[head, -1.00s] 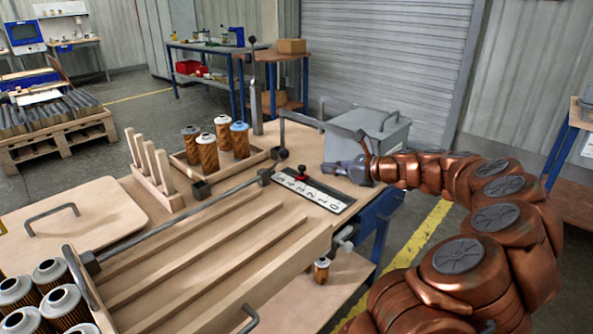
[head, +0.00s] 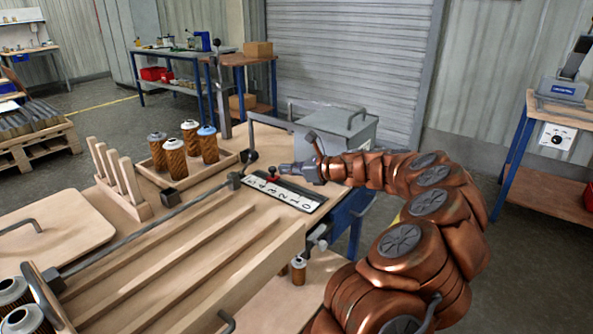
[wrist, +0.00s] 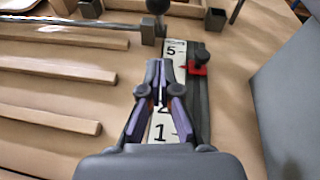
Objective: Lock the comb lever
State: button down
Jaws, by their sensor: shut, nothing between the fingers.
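A dark ball-ended lever (head: 247,157) stands by the metal bracket (head: 235,181) at the end of a long rod (head: 150,230); I cannot tell for sure that it is the comb lever. The ball (wrist: 158,5) shows at the top edge of the wrist view, beyond my fingertips. My gripper (head: 283,168) is shut and empty, above the white number scale (head: 297,197). In the wrist view my gripper (wrist: 160,68) covers the scale's middle numbers. A red slider with a black knob (wrist: 200,65) sits beside the scale, right of my fingers and apart from them there.
A tray of filter cartridges (head: 190,135) and a wooden peg rack (head: 118,175) stand behind the rod. Wooden slats (head: 170,262) run along the bench front. A grey lidded box (head: 350,137) stands close behind my gripper. A post with a ball top (head: 216,43) rises behind the tray.

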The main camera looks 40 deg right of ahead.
jog(key=x, duration=0.4)
jog(key=shift+f, duration=0.15)
jog(key=w+r, duration=0.1)
jog(key=w+a+r, duration=0.1)
jog(key=w, duration=0.1)
jog(key=shift+a+r+b, duration=0.1)
jog(key=shift+a+b, duration=0.05)
jog(key=shift+b, duration=0.15)
jog(key=shift+r, duration=0.1)
